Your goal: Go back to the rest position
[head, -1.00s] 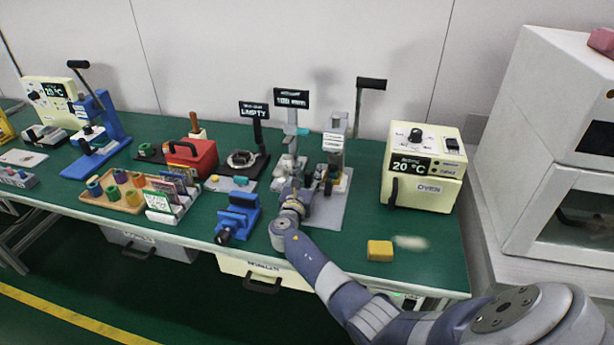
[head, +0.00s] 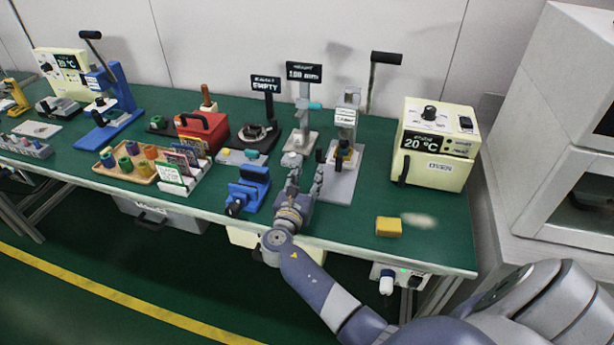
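My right arm comes in from the lower right, across the bench's front edge. My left gripper is not in view.
A blue vise (head: 248,189) stands just left of my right gripper. A grey press (head: 344,155) stands behind it to the right.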

